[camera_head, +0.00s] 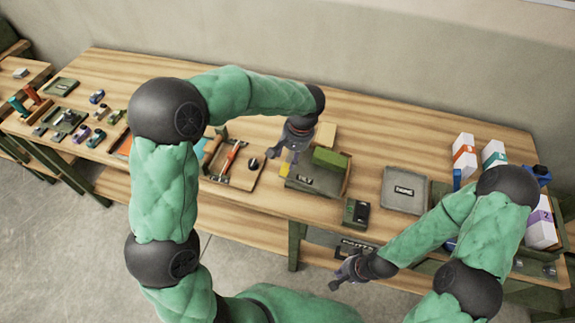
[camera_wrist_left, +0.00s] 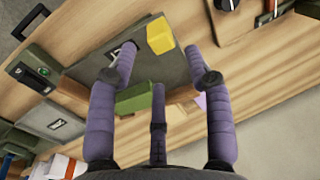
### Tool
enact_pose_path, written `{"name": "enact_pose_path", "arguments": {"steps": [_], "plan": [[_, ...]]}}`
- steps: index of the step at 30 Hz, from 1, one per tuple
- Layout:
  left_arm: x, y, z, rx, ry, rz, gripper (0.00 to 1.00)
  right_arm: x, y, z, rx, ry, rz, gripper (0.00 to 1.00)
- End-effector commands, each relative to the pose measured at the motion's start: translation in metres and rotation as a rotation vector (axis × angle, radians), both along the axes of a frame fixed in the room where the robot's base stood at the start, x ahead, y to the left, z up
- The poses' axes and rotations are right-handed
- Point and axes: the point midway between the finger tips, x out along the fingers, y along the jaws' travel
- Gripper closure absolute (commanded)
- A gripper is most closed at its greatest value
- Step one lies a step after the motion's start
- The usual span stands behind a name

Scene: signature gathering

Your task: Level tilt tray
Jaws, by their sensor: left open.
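The tilt tray appears to be the dark grey labelled plate (camera_head: 320,183) on the table, left of centre in the wrist view (camera_wrist_left: 90,72). I cannot tell its exact tilt. A small yellow block (camera_head: 284,170) is at its left edge, larger in the wrist view (camera_wrist_left: 160,35). A green block (camera_head: 330,158) is at its back edge, partly behind a finger in the wrist view (camera_wrist_left: 134,100). My left gripper (camera_head: 275,155) is open and empty, above the tray's back left side; its fingers spread over it in the wrist view (camera_wrist_left: 158,78). My right gripper (camera_head: 342,280) hangs before the table edge.
A wooden tray with a red-handled tool (camera_head: 230,158) and a dark knob (camera_head: 253,163) stands left. Right are a green device (camera_head: 356,212), a grey labelled plate (camera_head: 404,190) and white cartons (camera_head: 464,155).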

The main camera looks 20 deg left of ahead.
Motion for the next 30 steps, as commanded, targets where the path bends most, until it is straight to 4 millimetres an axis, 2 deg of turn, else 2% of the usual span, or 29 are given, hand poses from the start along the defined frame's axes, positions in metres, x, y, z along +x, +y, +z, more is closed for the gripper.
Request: {"name": "enact_pose_path", "arguments": {"steps": [3, 10, 16, 24, 25, 26, 30], "plan": [[-0.001, 0.005, -0.024, 0.000, 0.004, 0.001, 0.49, 0.000, 0.000, -0.003, 0.000, 0.000, 0.000, 1.00], [0.000, 0.010, -0.056, -0.001, 0.003, 0.001, 0.49, 0.000, 0.000, -0.006, 0.000, 0.000, 0.000, 1.00], [0.000, 0.012, -0.067, -0.001, 0.001, 0.000, 0.49, 0.000, 0.000, -0.007, 0.000, 0.000, 0.000, 1.00], [0.000, 0.013, -0.068, -0.001, 0.001, 0.000, 0.49, 0.000, 0.000, -0.007, 0.000, -0.001, 0.000, 1.00], [0.000, 0.013, -0.068, -0.001, 0.001, 0.000, 0.52, 0.000, 0.000, -0.007, 0.000, -0.001, 0.000, 1.00], [0.000, 0.013, -0.068, -0.001, 0.001, 0.000, 0.60, 0.000, 0.000, -0.007, 0.000, -0.001, 0.000, 1.00], [0.000, 0.013, -0.068, 0.000, 0.001, 0.000, 1.00, 0.000, 0.000, -0.007, 0.000, 0.000, 0.000, 1.00]]}}
